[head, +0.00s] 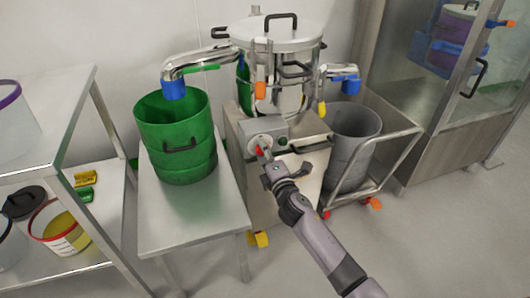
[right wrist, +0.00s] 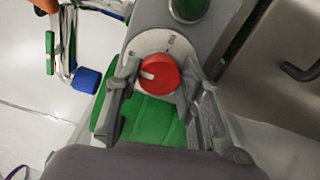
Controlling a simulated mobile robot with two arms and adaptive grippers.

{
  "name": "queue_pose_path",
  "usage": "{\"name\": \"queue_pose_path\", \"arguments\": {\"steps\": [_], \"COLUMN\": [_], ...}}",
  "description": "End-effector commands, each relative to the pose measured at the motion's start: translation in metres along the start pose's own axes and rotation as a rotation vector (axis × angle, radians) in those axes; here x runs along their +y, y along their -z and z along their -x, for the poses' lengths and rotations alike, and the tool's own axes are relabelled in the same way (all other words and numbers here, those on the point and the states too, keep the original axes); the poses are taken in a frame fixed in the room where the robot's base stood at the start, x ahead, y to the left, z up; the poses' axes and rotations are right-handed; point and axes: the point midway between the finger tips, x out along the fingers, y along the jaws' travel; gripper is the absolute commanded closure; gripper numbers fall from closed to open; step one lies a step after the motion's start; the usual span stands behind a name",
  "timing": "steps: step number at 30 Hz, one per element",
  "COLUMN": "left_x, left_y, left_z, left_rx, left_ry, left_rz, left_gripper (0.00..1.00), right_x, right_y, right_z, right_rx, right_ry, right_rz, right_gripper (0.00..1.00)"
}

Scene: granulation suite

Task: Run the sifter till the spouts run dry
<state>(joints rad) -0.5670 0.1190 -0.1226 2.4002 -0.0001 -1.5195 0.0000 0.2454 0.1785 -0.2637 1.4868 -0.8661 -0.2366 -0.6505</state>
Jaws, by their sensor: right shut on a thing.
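The sifter (head: 280,45) is a round steel drum with a lidded top on a steel base. Its left spout (head: 195,62) ends in a blue tip (head: 173,90) over a green drum (head: 176,125). Its right spout (head: 343,72) has a blue end above a grey bin (head: 352,140). No flow is visible at either spout. The control box (head: 262,132) carries a red rotary knob (right wrist: 160,74) with a white pointer mark. My right gripper (head: 264,163) is at the knob, its fingers (right wrist: 158,95) on both sides of it, shut on it. My left gripper is not in view.
The green drum stands on a steel table (head: 200,215). The grey bin stands in a wheeled cart (head: 395,150). A shelf (head: 45,120) with tubs is at the left, and a glazed cabinet (head: 440,90) is at the right. Floor at the front right is clear.

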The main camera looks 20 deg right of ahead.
Motion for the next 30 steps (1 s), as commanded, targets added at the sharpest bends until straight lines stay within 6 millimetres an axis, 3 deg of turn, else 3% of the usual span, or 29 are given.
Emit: {"name": "queue_pose_path", "arguments": {"steps": [11, 12, 21, 30], "left_x": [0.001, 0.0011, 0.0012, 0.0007], "left_y": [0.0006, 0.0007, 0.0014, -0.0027], "left_z": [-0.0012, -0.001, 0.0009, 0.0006], "left_rx": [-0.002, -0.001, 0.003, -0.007], "left_ry": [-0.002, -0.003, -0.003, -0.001], "left_rz": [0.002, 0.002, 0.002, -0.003], "left_gripper": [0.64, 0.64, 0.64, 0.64], "right_x": [-0.0002, -0.0002, -0.0002, -0.0003], "right_y": [0.0007, 0.0007, 0.0003, 0.0001], "right_z": [0.0, 0.0, 0.0, 0.0017], "right_rx": [0.001, 0.001, 0.0, 0.0], "right_ry": [0.0, 0.0, 0.0, 0.0], "right_rz": [0.008, 0.007, 0.006, 0.005], "right_gripper": [0.92, 0.62, 0.44, 0.44]}}
